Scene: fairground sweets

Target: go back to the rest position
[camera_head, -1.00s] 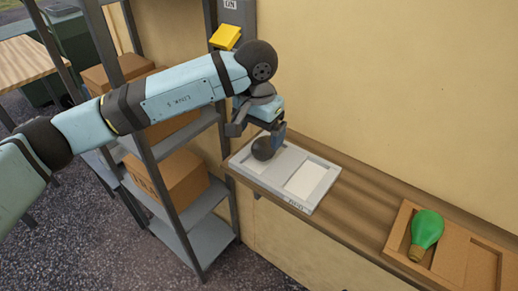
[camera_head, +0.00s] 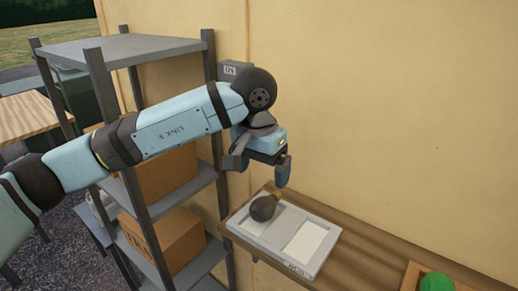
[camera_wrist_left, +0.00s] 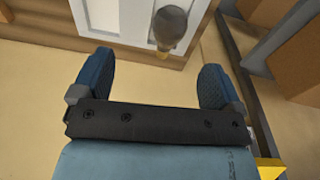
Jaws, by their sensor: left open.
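My left gripper (camera_head: 259,170) is open and empty, above the left part of a light grey tray (camera_head: 284,262) on the wooden shelf. A dark grey bulb (camera_head: 263,208) with a brassy base lies in the tray's left part, below the fingers and apart from them. In the left wrist view the bulb (camera_wrist_left: 170,28) shows beyond the open fingers (camera_wrist_left: 155,78), at the tray's edge. My right gripper is not in view.
A green bulb (camera_head: 436,283) is partly in view in a brown tray (camera_head: 412,270) at the lower right. A metal rack (camera_head: 140,50) with cardboard boxes (camera_head: 168,245) stands close behind and below my left arm. A grey box (camera_head: 236,70) is on the wall behind the arm.

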